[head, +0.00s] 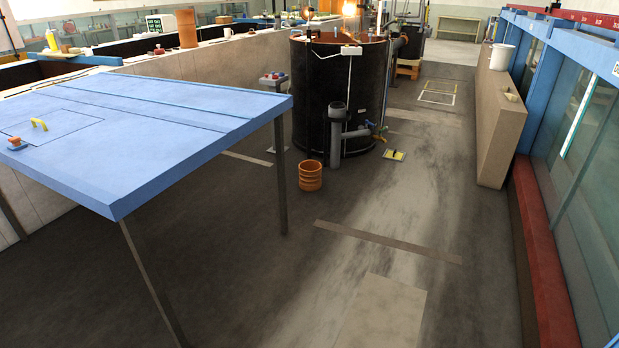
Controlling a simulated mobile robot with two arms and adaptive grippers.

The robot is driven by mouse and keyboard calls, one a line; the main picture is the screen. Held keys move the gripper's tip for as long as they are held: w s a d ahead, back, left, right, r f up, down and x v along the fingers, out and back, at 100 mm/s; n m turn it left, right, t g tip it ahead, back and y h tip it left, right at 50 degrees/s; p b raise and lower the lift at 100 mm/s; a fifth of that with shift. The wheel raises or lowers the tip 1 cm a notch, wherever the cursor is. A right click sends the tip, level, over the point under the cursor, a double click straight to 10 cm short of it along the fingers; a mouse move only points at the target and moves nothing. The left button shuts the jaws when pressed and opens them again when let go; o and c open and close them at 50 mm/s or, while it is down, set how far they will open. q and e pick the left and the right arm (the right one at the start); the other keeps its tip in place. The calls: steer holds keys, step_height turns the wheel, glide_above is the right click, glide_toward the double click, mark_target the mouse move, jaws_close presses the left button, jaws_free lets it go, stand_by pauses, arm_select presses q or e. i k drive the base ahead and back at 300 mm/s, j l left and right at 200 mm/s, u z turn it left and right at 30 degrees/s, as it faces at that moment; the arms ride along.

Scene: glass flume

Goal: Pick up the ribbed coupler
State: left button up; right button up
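An orange ribbed coupler (310,177) stands upright on the grey floor, with its open end up. It is in the middle of the head view, in front of the black tank and to the right of the blue table's near right leg. Nothing touches it that I can see, and its full outer side facing me shows. Neither of my grippers is in view.
A blue-topped table (150,150) fills the left. A large black tank (308,90) with grey pipes (338,125) stands behind the coupler. A beige block wall (497,125) and blue-framed glass flume (570,130) line the right. The floor (400,220) between is mostly clear.

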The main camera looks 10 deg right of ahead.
mark_target(310, 172)
steer(key=i+l+z, duration=0.3)
steer(key=i, duration=0.15)
steer(key=i+z, duration=0.3)
steer(key=i, duration=0.2)
steer(key=i+z, duration=0.2)
steer(key=i, duration=1.95)
